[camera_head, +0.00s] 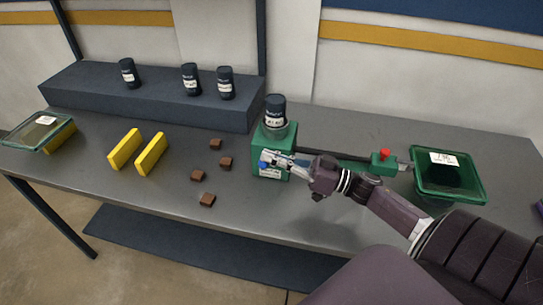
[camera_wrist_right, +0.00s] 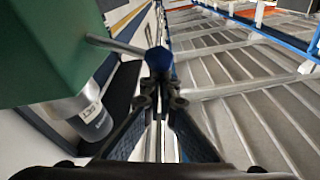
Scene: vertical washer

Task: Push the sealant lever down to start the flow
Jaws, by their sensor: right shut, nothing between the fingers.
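The green sealant dispenser (camera_head: 272,143) stands on the grey table with a dark labelled canister (camera_head: 275,110) on top. Its lever is a thin metal rod (camera_wrist_right: 115,45) ending in a blue knob (camera_wrist_right: 158,59); the knob also shows in the head view (camera_head: 264,165). My right gripper (camera_head: 278,161) is in front of the dispenser, close to the knob, and covers part of the dispenser's front. In the wrist view, its fingertips (camera_wrist_right: 158,90) are shut and empty, right at the knob; I cannot tell whether they touch it. My left gripper is out of view.
A green arm with a red button (camera_head: 384,154) extends right from the dispenser toward a green tray (camera_head: 450,188). Several brown blocks (camera_head: 225,163) and two yellow blocks (camera_head: 150,154) lie left. Dark cans (camera_head: 190,79) stand on a raised shelf (camera_head: 150,97) behind. A clear-lidded green container (camera_head: 38,132) sits far left.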

